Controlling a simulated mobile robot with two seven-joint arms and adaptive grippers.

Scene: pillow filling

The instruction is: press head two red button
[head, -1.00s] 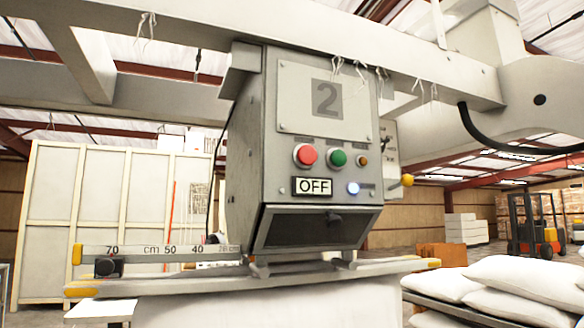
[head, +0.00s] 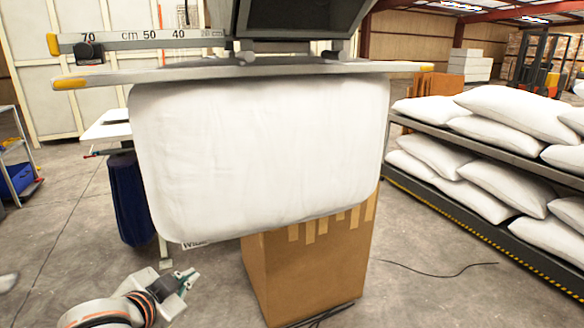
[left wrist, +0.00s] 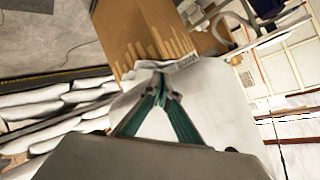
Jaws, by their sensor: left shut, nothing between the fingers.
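The head two machine (head: 300,22) shows only its dark lower opening at the top of the head view; its number panel and red button are out of frame. A white pillow (head: 260,150) hangs below the machine's grey bar (head: 240,74). My left gripper (head: 190,276) is low in the head view, left of the cardboard box and below the pillow. It is shut and empty. In the left wrist view its green fingers (left wrist: 160,90) meet at the tips, with the white pillow (left wrist: 215,105) behind them. My right gripper is not in view.
A cardboard box (head: 312,265) stands under the pillow. A rack (head: 480,165) of white pillows is on the right. A dark blue bag (head: 130,198) and a white table (head: 108,124) are behind on the left. A black cable (head: 440,273) lies on otherwise open floor at right.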

